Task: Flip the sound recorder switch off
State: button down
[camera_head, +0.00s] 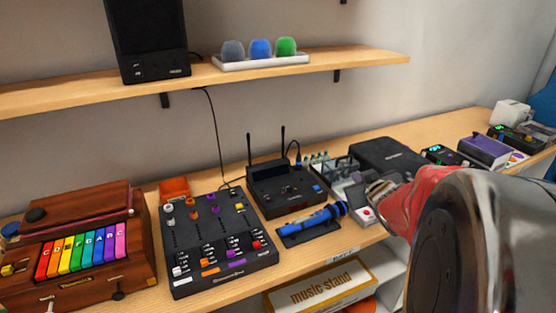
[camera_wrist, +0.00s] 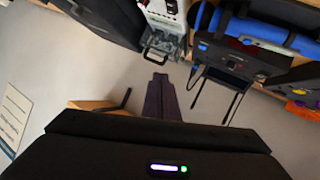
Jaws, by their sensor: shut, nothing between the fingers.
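No device carries a label I can read as sound recorder. A small pale device with a red button (camera_head: 366,215) sits near the shelf's front edge in the head view, partly hidden by my arm. A white-faced unit with a metal bracket or handle (camera_wrist: 160,46) shows at the top of the wrist view; it may be the same device. My gripper (camera_wrist: 158,78) is shut and empty, its dark fingers pointing toward that unit, with no contact visible. In the head view my arm covers the gripper's surroundings. The switch's position cannot be made out.
A blue microphone (camera_head: 310,222) on a black stand and a black receiver with antennas (camera_head: 285,188) stand left of the pale device. A black case (camera_head: 388,158) lies behind. A mixer (camera_head: 190,240) and a toy keyboard (camera_head: 75,285) fill the left. A speaker (camera_head: 148,35) stands on the upper shelf.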

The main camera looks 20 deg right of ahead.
jog(key=s+d+f+n+t+y, duration=0.1)
jog(key=s+d+f+t+y, duration=0.3)
jog(key=s+d+f+y, duration=0.1)
notch_tip(320, 180, down, 3)
jog(key=shift+s+d+r+y, duration=0.1)
jog(key=shift+s+d+y, duration=0.35)
jog(key=shift+s, duration=0.6)
jog(key=w, duration=0.3)
jog(key=w+f, duration=0.1)
jog(key=w, duration=0.6)
jog(key=shift+w+a+f, duration=0.15)
jog(key=shift+f, duration=0.05)
notch_tip(320, 180, down, 3)
jog(key=shift+r, duration=0.1)
jog(key=shift+w+f, duration=0.1)
jog(key=shift+f, duration=0.4)
